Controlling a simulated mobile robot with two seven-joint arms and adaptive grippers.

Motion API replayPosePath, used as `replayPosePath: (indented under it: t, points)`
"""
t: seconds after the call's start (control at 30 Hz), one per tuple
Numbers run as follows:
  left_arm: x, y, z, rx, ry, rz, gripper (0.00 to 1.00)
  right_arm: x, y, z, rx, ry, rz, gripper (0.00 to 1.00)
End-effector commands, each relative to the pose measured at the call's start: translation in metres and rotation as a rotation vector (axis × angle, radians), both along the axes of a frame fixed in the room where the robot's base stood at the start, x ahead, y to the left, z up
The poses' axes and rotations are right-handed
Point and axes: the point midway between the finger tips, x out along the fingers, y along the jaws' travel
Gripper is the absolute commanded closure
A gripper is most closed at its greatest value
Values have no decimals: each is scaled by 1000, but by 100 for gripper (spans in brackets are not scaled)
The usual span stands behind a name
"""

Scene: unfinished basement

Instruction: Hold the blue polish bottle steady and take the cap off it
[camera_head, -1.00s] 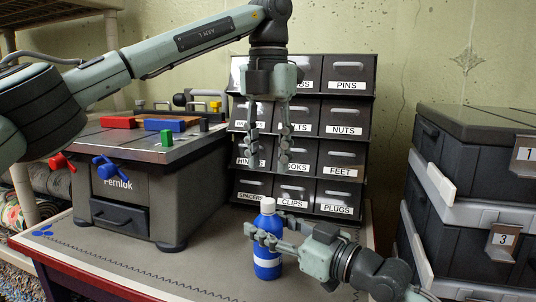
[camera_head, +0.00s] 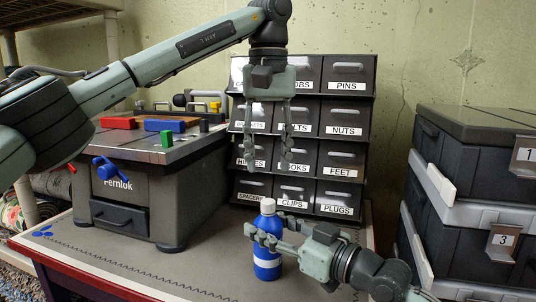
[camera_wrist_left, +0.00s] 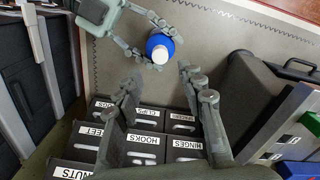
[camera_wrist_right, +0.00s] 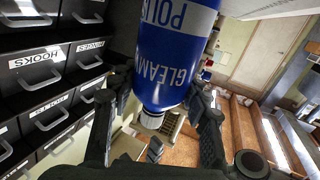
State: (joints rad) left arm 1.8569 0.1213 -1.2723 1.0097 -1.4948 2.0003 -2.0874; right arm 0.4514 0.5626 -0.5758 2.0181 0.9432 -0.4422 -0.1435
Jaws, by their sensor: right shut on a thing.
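The blue polish bottle (camera_head: 266,266) stands upright on the workbench, with a white label band and a white cap (camera_head: 268,204) on top. My right gripper (camera_head: 258,236) is shut on the bottle's body below the cap, from the right. The right wrist view shows the blue bottle (camera_wrist_right: 172,62) between the fingers, with its lettering and the white cap (camera_wrist_right: 152,119) visible. My left gripper (camera_head: 266,165) points down, open and empty, above the bottle and apart from it. In the left wrist view the cap (camera_wrist_left: 160,53) shows beyond the open fingers.
A labelled drawer cabinet (camera_head: 343,147) stands right behind the bottle. A grey Fernlok box (camera_head: 175,205) with coloured blocks and knobs stands at the left. Stacked dark bins (camera_head: 460,185) are at the right.

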Motion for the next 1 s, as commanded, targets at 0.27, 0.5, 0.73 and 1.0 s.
replayPosePath:
  t: [0.27,0.5,0.73,1.0]
  points:
    - [0,0,0,-1,0,-373,61,0,0,0,0,0,0,100]
    - [0,1,-19,0,3,-425,61,0,0,0,0,0,0,100]
    - [0,1,-55,0,2,-423,61,0,0,0,0,0,0,100]
    - [0,1,-78,-1,0,-420,61,0,0,0,0,0,0,100]
